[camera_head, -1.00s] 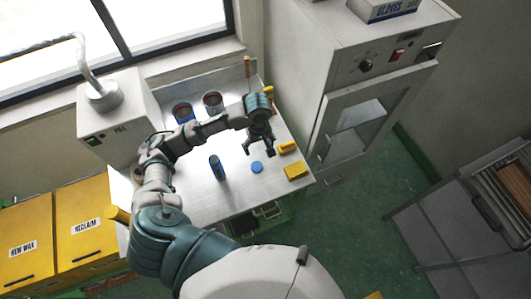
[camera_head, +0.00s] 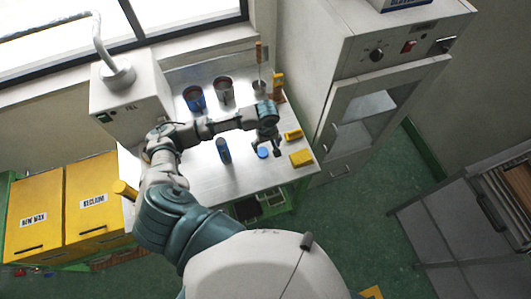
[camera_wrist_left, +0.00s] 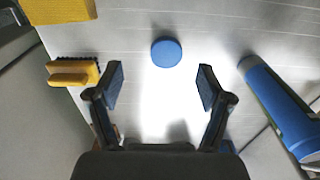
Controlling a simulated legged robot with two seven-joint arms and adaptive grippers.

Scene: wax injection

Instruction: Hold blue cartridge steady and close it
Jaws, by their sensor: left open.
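The blue cartridge (camera_head: 223,150) stands upright on the metal table, to the left of my left gripper in the head view. It also shows at the right of the left wrist view (camera_wrist_left: 280,108). A round blue cap (camera_head: 263,153) lies flat on the table, apart from the cartridge; in the left wrist view the cap (camera_wrist_left: 166,52) lies ahead of the fingertips, between their lines. My left gripper (camera_head: 271,150) is open and empty above the table near the cap; its two fingers show in the left wrist view (camera_wrist_left: 161,88). My right gripper is not in view.
A yellow-handled brush (camera_head: 293,135) and a yellow block (camera_head: 301,158) lie right of the cap. Two pots, one blue (camera_head: 194,98) and one grey (camera_head: 223,90), stand at the back. A white machine (camera_head: 130,103) stands left, a cabinet (camera_head: 375,90) right.

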